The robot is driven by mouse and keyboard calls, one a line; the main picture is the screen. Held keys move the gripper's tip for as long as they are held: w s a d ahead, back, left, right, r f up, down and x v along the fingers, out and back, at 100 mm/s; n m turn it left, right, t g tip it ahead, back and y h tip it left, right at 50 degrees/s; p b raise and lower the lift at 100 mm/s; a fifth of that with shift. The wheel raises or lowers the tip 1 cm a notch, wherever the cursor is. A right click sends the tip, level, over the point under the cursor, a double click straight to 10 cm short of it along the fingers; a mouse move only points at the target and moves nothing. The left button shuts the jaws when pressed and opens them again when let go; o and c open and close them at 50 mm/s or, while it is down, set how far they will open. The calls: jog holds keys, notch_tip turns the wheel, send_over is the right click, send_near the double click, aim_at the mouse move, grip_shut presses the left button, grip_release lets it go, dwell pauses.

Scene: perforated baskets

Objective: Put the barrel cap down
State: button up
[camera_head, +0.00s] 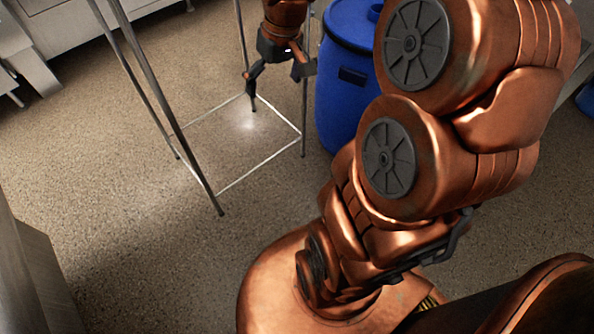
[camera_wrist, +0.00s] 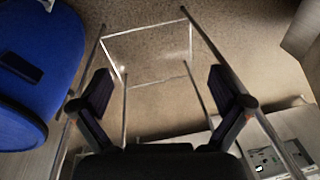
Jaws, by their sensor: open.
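My gripper (camera_head: 278,74) hangs over a thin metal frame (camera_head: 190,168) in the head view. Its two dark fingers are spread wide. The wrist view also shows the gripper (camera_wrist: 163,108) open, with nothing between the fingers. I cannot make out a separate barrel cap in either view. A blue barrel (camera_head: 338,105) stands just right of the frame, partly hidden behind my arm. A small raised blue part (camera_head: 375,12) shows on its top; I cannot tell whether it is the cap. The barrel (camera_wrist: 35,75) fills the left of the wrist view.
The frame has slim upright legs and a pale square outline low down. A grey cabinet (camera_head: 35,285) stands at the lower left. Another blue object (camera_head: 587,98) shows at the right edge. The speckled floor (camera_head: 110,215) left of the frame is clear.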

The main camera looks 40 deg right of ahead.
jog(key=s+a+f+g, duration=0.1)
jog(key=s+a, duration=0.3)
jog(key=s, duration=0.3)
jog(key=s+a+f+g, duration=0.2)
jog(key=s+a, duration=0.2)
jog(key=s, duration=0.4)
jog(key=s+a+f+n+g+h, duration=0.1)
jog(key=s+a+f+g, duration=0.1)
jog(key=s+a, duration=0.2)
jog(key=s, duration=0.3)
jog(key=shift+s, duration=0.25)
